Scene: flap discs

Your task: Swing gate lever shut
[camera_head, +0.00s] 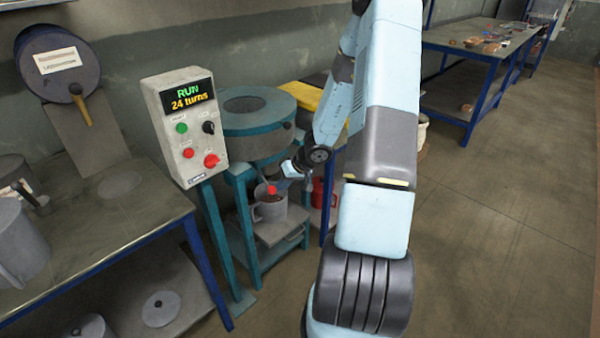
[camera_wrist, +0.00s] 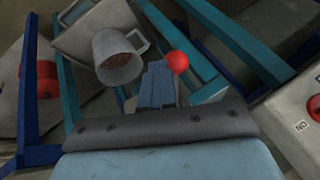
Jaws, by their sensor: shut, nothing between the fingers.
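The gate lever shows as a red ball knob (camera_head: 271,190) below the teal round machine (camera_head: 250,125). The knob also shows in the wrist view (camera_wrist: 178,62), just beyond and to the right of my fingertips. My gripper (camera_wrist: 157,72) is shut and empty, close beside the knob; I cannot tell whether it touches it. In the head view my gripper (camera_head: 276,180) is small and partly hidden by my wrist. The lever's arm is mostly hidden. A grey mug (camera_head: 268,210) with brown grains in it stands below the knob; it also shows in the wrist view (camera_wrist: 117,60).
A control box (camera_head: 186,125) reading "RUN 24 turns" stands left of the machine. The teal stand's legs (camera_head: 246,228) frame the mug's shelf. A red container (camera_head: 322,192) stands behind. A grey-topped bench (camera_head: 110,225) is at left. Floor at right is clear.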

